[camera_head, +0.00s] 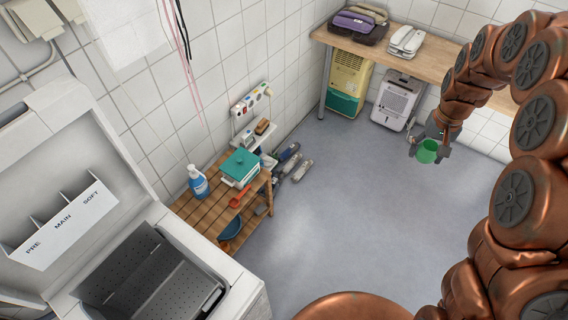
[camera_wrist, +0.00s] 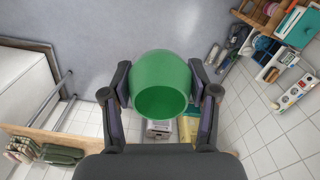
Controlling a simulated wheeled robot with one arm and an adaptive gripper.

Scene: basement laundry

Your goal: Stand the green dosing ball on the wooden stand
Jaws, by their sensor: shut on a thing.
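The green dosing ball (camera_head: 427,152) is a round, hollow green cup with an open mouth. My gripper (camera_head: 429,147) is shut on it and holds it in the air over the grey floor, at the right of the head view. In the wrist view the green dosing ball (camera_wrist: 160,75) sits between both fingers of my gripper (camera_wrist: 159,86), with its opening towards the camera. A slatted wooden stand (camera_head: 193,217) is by the left wall, well away from the ball. The wooden stand also shows at the top right of the wrist view (camera_wrist: 262,14).
On the stand are a blue spray bottle (camera_head: 198,182), a teal-lidded box (camera_head: 240,167) and a red scoop (camera_head: 239,196). An open white washer (camera_head: 110,190) is at left. A wooden counter (camera_head: 435,69) stands at the back above a dehumidifier (camera_head: 397,99). The middle floor is clear.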

